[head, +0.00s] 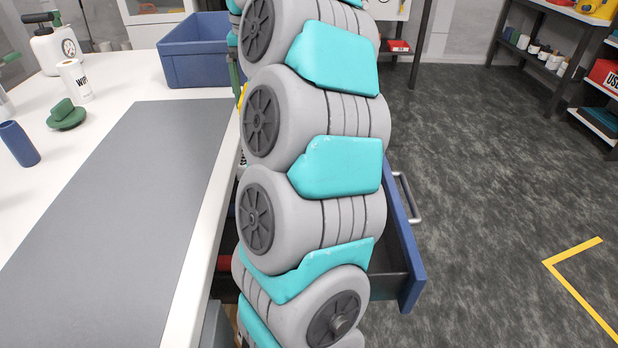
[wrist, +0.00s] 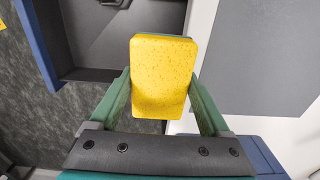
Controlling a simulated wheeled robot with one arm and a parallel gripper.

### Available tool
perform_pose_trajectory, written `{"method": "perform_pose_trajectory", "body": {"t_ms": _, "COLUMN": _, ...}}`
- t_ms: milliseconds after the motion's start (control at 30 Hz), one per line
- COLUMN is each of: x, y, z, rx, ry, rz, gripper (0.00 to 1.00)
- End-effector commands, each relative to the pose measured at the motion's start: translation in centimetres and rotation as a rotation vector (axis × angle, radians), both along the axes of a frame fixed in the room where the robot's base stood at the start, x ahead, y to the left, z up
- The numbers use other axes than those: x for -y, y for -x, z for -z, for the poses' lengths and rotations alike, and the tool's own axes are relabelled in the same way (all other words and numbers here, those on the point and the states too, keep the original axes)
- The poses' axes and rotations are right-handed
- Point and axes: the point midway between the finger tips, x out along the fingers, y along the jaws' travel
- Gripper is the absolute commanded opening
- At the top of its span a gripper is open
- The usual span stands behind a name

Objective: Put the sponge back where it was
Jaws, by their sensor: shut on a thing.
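The yellow sponge (wrist: 163,80) is between the green fingers of my gripper (wrist: 161,88), which is shut on it. In the wrist view it is held above the gap between an open drawer and the bench edge. The drawer (head: 408,240) has a blue front and a metal handle and stands pulled out from the bench. Its dark inside shows at the top left of the wrist view (wrist: 90,30). In the head view my arm hides most of the gripper, the sponge and the drawer's inside.
The white bench carries a grey mat (head: 120,200), a blue bin (head: 195,55), a green object (head: 66,116), a blue cup (head: 19,144), a white bottle (head: 75,80) and a white jug (head: 55,46). The mat is clear. Floor to the right is open, with shelves (head: 560,15) beyond.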

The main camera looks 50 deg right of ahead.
Motion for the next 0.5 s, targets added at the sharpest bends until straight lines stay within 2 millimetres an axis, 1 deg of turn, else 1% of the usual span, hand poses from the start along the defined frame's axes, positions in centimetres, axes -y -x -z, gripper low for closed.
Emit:
{"method": "perform_pose_trajectory", "body": {"t_ms": 33, "x": 2.0, "y": 1.2, "z": 1.3, "rx": 0.000, "ry": -0.002, "rz": 0.008, "gripper": 0.28}}
{"method": "perform_pose_trajectory", "body": {"t_ms": 67, "x": 3.0, "y": 1.9, "z": 1.8, "rx": -0.001, "ry": -0.003, "rz": 0.008, "gripper": 0.28}}
{"method": "perform_pose_trajectory", "body": {"t_ms": 100, "x": 3.9, "y": 2.6, "z": 3.3, "rx": -0.005, "ry": -0.003, "rz": 0.008, "gripper": 0.28}}
{"method": "perform_pose_trajectory", "body": {"t_ms": 200, "x": 6.0, "y": 4.1, "z": 5.6, "rx": -0.006, "ry": -0.003, "rz": 0.008, "gripper": 0.28}}
{"method": "perform_pose_trajectory", "body": {"t_ms": 333, "x": 7.7, "y": 5.6, "z": 7.5, "rx": -0.009, "ry": -0.002, "rz": 0.005, "gripper": 0.28}}
{"method": "perform_pose_trajectory", "body": {"t_ms": 500, "x": 8.6, "y": 6.3, "z": 8.8, "rx": -0.011, "ry": -0.001, "rz": 0.000, "gripper": 0.28}}
